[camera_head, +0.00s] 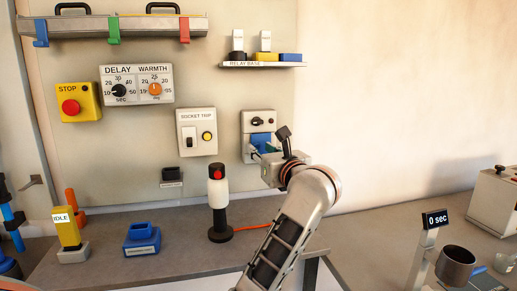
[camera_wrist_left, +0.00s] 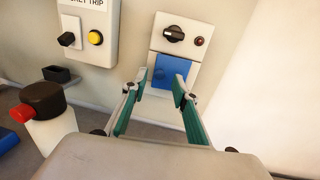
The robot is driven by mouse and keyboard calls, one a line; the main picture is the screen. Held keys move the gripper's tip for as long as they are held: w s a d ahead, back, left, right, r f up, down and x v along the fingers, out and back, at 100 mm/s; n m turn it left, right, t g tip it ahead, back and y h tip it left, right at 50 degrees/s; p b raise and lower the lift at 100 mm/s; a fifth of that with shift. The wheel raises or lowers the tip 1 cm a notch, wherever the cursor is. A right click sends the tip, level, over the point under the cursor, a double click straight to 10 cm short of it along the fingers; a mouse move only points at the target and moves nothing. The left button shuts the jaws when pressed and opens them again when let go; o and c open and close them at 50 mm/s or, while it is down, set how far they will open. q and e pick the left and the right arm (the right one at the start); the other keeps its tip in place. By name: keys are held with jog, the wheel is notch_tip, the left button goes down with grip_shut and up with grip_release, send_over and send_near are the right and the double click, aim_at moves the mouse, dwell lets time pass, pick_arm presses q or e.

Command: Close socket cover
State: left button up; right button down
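The wall socket unit (camera_head: 246,127) is a pale box with a black rotary switch at its top and a blue socket cover (camera_head: 261,138) below. In the left wrist view the blue cover (camera_wrist_left: 172,67) shows as a flat panel under the switch and a small red lamp. Whether it lies flush or tilts out is unclear. My left gripper (camera_wrist_left: 160,80) is open, its teal-padded fingers apart and pointing at the unit, with the cover showing between and beyond the tips. I cannot tell whether a finger touches it. In the head view the gripper hides the unit's lower part. My right gripper is out of view.
The SOCKET TRIP box (camera_head: 197,142) is on the wall just left of the unit. A white bottle-like post (camera_head: 218,194) with a red and black top stands on the counter below. The RELAY BASE shelf (camera_head: 280,65) is above. The wall to the right is bare.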

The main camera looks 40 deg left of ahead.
aim_at(262, 145)
pick_arm(q)
jog(key=shift+x, duration=0.95)
jog(key=shift+w+a, duration=0.15)
jog(key=shift+a, duration=0.05)
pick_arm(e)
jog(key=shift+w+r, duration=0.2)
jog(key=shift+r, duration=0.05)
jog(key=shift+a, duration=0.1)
pick_arm(q)
grip_shut()
jog(key=shift+a, duration=0.15)
